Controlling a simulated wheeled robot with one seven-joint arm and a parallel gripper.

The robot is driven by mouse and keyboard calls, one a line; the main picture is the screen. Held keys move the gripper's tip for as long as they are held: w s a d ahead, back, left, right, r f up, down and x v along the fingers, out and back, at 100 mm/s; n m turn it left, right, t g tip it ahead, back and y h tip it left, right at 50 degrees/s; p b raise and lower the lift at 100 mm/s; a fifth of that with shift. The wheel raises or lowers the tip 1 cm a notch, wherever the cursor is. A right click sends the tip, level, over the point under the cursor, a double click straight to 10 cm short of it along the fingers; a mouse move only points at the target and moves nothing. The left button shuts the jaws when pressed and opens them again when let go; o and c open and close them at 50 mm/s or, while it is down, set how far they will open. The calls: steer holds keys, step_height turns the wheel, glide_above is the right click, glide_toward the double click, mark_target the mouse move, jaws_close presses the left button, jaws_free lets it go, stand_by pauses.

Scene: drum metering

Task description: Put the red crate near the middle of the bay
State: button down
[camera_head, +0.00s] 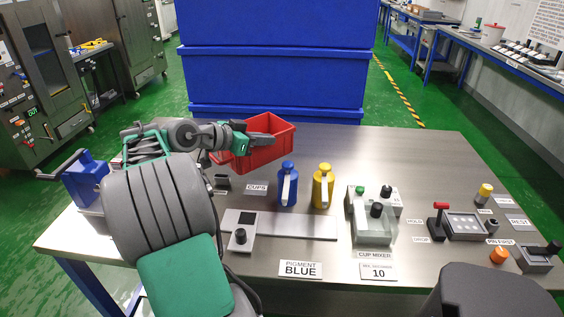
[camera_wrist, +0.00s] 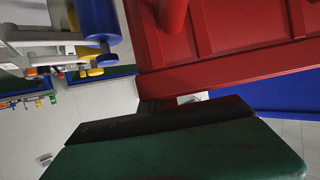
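The red crate (camera_head: 265,150) is at the far left part of the metal table in the head view, with its open top up. My gripper (camera_head: 262,139) reaches in from the left and lies across the crate's near left rim. In the wrist view the red crate (camera_wrist: 230,45) fills the upper right, and a dark finger pad lies close against its lower edge. The other finger is not clearly visible, so I cannot tell whether the fingers grip the rim. Whether the crate's base touches the table is also unclear.
A blue bottle (camera_head: 287,187) and a yellow bottle (camera_head: 323,187) stand just in front of the crate. The cup mixer (camera_head: 360,220) and a red-handled lever (camera_head: 438,222) are farther right. The table's far right (camera_head: 420,155) is bare. Large blue bins (camera_head: 275,85) rise behind the table.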

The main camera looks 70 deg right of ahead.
mark_target(279, 158)
steer(key=d+f, duration=0.1)
steer(key=s+d+f, duration=0.1)
steer(key=d+f, duration=0.3)
steer(key=shift+s+f, duration=0.2)
steer(key=shift+s, duration=0.2)
steer(key=shift+s+d+f, duration=0.1)
steer(key=shift+d+f, duration=0.05)
steer(key=shift+f, duration=0.85)
steer(key=shift+s+d+f, duration=0.1)
steer(key=shift+d+f, duration=0.05)
steer(key=shift+f, duration=0.8)
steer(key=shift+f+b, duration=0.2)
steer(key=shift+b, duration=0.2)
steer(key=c, duration=1.6)
jaws_free()
steer(key=shift+c, duration=0.2)
